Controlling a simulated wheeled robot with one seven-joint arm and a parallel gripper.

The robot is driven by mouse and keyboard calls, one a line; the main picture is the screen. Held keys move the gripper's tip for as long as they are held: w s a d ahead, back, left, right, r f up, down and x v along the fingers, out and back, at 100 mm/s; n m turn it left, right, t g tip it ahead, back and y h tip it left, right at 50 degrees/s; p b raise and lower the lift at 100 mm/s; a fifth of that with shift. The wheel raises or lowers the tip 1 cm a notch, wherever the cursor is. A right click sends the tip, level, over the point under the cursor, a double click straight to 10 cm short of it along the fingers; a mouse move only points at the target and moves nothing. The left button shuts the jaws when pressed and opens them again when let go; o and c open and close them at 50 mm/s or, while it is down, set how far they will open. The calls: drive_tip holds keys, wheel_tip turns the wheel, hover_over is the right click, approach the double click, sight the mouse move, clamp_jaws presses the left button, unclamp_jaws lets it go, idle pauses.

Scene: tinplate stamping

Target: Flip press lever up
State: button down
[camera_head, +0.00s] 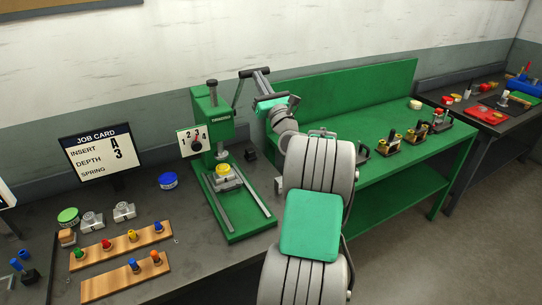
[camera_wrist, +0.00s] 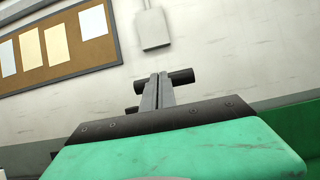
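The green press (camera_head: 212,113) stands on the dark bench in the head view. Its thin dark lever (camera_head: 238,92) points up from the press's right side, tilted slightly right, with a crosswise dark handle at its top. My gripper (camera_head: 260,75) is at this handle, fingers pointing up. In the wrist view, the two grey fingers (camera_wrist: 157,92) lie close together, with hardly any gap. The dark handle (camera_wrist: 181,76) shows at their tips, sticking out to the right; contact there is hard to tell. A yellow piece (camera_head: 222,170) sits on the press's bed.
A green bench (camera_head: 350,125) with several small fixtures stands to the right, behind my arm. Open wall lies above the press.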

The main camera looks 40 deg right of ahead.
wheel_tip(320, 180, up, 2)
drive_tip(key=shift+s+a+r, duration=0.1)
drive_tip(key=shift+r, duration=0.15)
drive_tip(key=s+a+f+b, duration=0.1)
drive_tip(key=s+b, duration=0.1)
drive_tip(key=s, duration=0.4)
drive_tip(key=s+a+f+b, duration=0.1)
drive_tip(key=s+a+b, duration=0.1)
drive_tip(key=s, duration=0.4)
drive_tip(key=shift+s+a+f+b, duration=0.2)
drive_tip(key=shift+a+f+b, duration=0.15)
drive_tip(key=shift+b, duration=0.5)
drive_tip(key=shift+d, duration=0.1)
